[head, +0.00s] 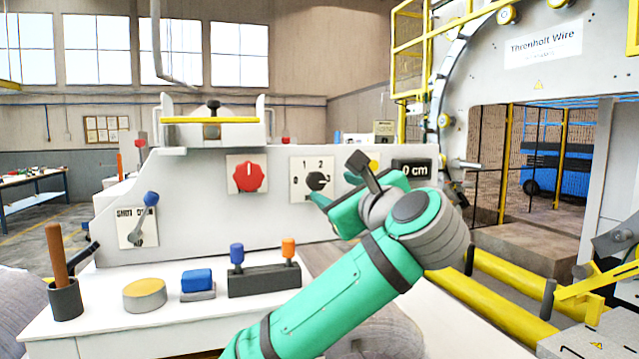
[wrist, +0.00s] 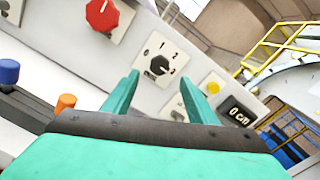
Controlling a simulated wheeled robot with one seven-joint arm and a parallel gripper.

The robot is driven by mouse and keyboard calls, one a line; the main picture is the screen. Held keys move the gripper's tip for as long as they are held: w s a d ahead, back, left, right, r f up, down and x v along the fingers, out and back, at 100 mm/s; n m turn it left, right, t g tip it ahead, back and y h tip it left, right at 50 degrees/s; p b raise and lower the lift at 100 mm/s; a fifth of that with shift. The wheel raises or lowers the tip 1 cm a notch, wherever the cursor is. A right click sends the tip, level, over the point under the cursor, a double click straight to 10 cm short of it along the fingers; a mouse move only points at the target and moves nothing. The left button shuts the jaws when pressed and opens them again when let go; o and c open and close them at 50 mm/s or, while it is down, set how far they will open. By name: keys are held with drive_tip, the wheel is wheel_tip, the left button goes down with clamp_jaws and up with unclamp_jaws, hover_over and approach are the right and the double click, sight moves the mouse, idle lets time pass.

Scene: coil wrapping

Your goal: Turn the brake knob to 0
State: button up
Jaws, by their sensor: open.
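The brake knob is probably the small black knob (head: 317,180) on a white plate with a dial marked 0, 1, 2 and a further mark; the label under it is too small to read. It also shows in the wrist view (wrist: 160,65), ahead of and between my fingers. My gripper (head: 318,203) is open and empty, just below and right of the knob in the head view. In the wrist view its green fingers (wrist: 166,85) are spread apart and do not visibly touch the knob.
A red knob (head: 248,174) sits left of the dial on the grey panel. A black display (head: 411,170) reading 0 cm is to the right. A lever (head: 145,219) is at the panel's left. A blue-and-orange peg block (head: 264,279) stands on the white bench (head: 110,334) below.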

sight(318, 182)
drive_tip(key=x, duration=0.9)
drive_tip(key=shift+w+a, duration=0.1)
drive_tip(key=shift+w, duration=0.2)
drive_tip(key=shift+c, duration=0.3)
drive_tip(key=shift+f, duration=0.1)
drive_tip(key=c, duration=1)
